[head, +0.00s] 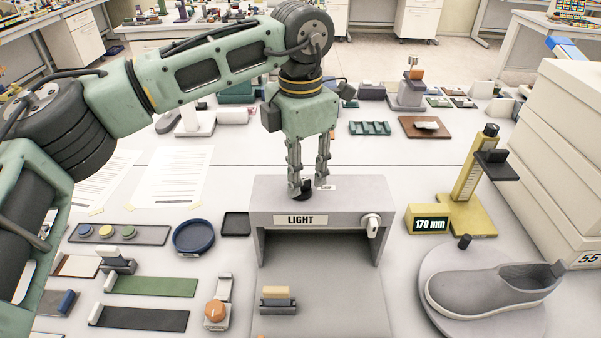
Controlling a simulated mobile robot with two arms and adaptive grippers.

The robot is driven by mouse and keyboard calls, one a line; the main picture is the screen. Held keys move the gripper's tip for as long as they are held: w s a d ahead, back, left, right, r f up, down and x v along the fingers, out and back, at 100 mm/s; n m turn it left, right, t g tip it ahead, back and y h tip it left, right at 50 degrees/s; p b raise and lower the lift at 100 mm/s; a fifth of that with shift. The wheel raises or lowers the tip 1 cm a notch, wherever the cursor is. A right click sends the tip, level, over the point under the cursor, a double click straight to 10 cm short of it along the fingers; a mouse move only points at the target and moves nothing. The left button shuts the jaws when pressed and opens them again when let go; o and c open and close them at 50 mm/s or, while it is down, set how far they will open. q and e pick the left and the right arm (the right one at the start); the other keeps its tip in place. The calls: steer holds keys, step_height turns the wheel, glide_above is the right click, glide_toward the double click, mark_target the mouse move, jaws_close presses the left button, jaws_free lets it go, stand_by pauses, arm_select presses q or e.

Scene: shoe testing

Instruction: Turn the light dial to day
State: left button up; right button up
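A grey box labelled LIGHT (347,192) stands in the middle of the table, open at the front. A small dark knob (306,188) sits on its top, with a small pale label (327,187) to its right; the text is too small to read. My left gripper (308,186) points straight down over the box top. Its two fingers are apart, one on each side of the dark knob, with visible gaps. My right gripper is not in view.
A grey shoe (490,288) rests on a round platform at right, near a yellow gauge (466,190) reading 170 mm. White boxes (556,150) stack at the right edge. A blue dish (194,237) and several sample strips lie left of the light box.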

arm_select(q)
steer(key=shift+f, duration=0.95)
steer(key=shift+c, duration=0.5)
jaws_close()
